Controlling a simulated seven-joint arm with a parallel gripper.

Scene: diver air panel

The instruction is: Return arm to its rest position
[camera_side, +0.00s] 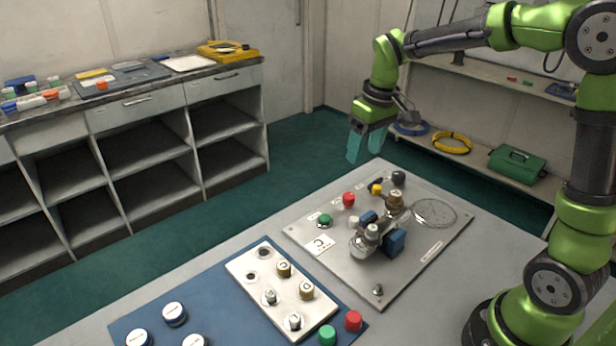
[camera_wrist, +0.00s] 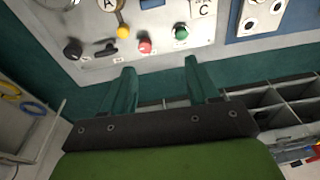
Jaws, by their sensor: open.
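My gripper (camera_side: 365,146) is open and empty, with teal fingers pointing down. It hangs in the air beyond the far edge of the panel, and no object is between its fingers. It also shows in the wrist view (camera_wrist: 160,75), its two fingers spread apart below the panel's edge.
A white block (camera_side: 247,271) with several fittings sits on a blue mat (camera_side: 223,311), near white-capped jars, a green cap (camera_side: 327,335) and a red cap (camera_side: 353,321). A shelved counter (camera_side: 140,107) stands at the left. A shelf with a green toolbox (camera_side: 517,164) is behind.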

